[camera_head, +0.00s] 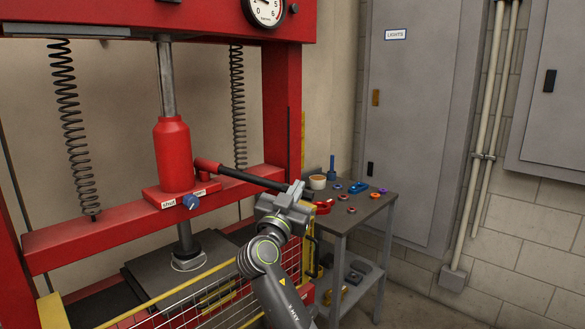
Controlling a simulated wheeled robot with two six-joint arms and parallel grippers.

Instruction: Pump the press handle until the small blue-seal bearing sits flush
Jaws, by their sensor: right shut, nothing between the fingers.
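The red press jack (173,155) stands in the red frame. Its black press handle (248,180) sticks out to the right and slopes slightly down. My right gripper (297,190) is shut at the handle's outer end, with nothing seen between its fingers. It overlaps the handle tip, and I cannot tell whether they touch. The dark ram (184,240) reaches down to a pale round piece (188,263) on the press bed (150,283). The small blue-seal bearing cannot be made out there. My left gripper is out of view.
A blue valve knob (190,202) sits between "shut" and "open" labels. A yellow-edged mesh guard (215,297) stands before the bed. A side table (374,204) at right holds several coloured rings, a blue part and a tape roll (317,182). A gauge (266,10) is above.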

